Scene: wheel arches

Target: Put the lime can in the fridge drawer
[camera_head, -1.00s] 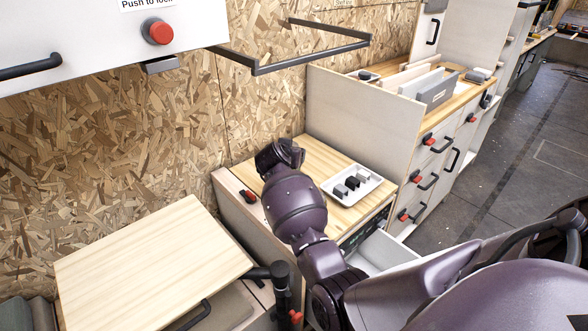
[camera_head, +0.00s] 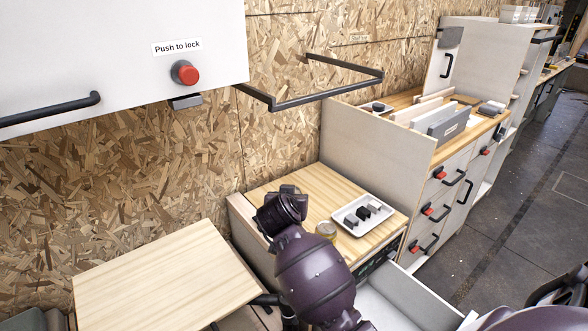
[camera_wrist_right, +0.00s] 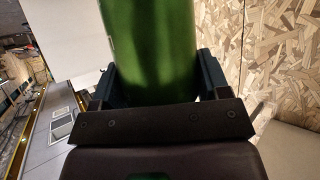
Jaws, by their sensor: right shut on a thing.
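The green lime can (camera_wrist_right: 150,40) fills the top middle of the right wrist view, between the two fingers of my right gripper (camera_wrist_right: 155,78), which is shut on it. Its far end runs out of that picture. In the head view my right arm reaches over the small wooden counter, and its wrist hides the gripper's fingers. An open white drawer (camera_head: 412,296) stands out below the counter, partly hidden by my arm. My left gripper is not in view.
A white tray (camera_head: 350,230) with small dark and grey blocks lies on the counter (camera_head: 300,178). A pale wooden board (camera_head: 160,275) is at lower left. A black rail (camera_head: 325,98) juts from the wall above. A tall side panel (camera_head: 365,150) stands behind the tray.

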